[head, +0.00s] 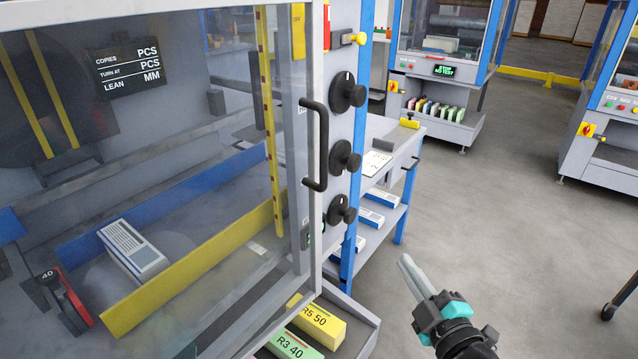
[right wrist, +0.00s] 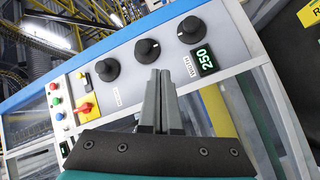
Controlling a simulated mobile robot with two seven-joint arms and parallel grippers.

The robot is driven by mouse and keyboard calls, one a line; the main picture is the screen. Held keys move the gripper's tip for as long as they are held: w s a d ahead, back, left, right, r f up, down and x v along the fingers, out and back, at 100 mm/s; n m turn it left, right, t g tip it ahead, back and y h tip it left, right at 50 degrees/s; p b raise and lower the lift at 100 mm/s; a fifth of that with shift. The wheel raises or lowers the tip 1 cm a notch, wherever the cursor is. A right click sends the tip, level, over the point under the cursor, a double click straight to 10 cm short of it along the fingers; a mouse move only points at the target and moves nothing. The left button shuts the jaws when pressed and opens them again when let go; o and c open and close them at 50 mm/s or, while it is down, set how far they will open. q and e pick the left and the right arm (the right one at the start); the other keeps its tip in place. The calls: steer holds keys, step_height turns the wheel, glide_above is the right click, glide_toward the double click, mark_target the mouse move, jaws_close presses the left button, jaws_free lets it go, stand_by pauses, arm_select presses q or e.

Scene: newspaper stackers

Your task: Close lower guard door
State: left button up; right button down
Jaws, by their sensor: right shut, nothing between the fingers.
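The guard door (head: 314,225) is a clear pane in a pale grey frame, filling the left of the head view. Its black bar handle (head: 321,146) stands upright near the frame's right edge. I cannot tell whether the door sits flush with the machine. My right gripper (head: 405,264) is shut and empty, below and right of the handle and apart from it. In the right wrist view, its closed fingers (right wrist: 160,78) point towards a panel with black knobs (right wrist: 146,50). My left gripper is not in view.
Behind the pane are a newspaper stack (head: 132,250), a yellow guide (head: 190,275) and a blue guide. Black knobs (head: 347,95) stick out right of the handle. Below are a yellow block (head: 318,325) and a green block (head: 290,347). The grey floor (head: 490,220) at right is clear.

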step_height(320, 180, up, 6)
steer(key=a+f+n+g+y+p, duration=0.1)
steer(key=a+n+y+p, duration=0.25)
steer(key=n, duration=0.25)
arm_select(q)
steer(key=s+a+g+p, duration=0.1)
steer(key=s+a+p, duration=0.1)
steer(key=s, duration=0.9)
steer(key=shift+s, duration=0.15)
arm_select(e)
steer(key=n+g+y, duration=0.4)
steer(key=n+y, duration=0.1)
steer(key=n, duration=0.2)
glide_toward(306, 203)
steer(key=x, duration=0.7)
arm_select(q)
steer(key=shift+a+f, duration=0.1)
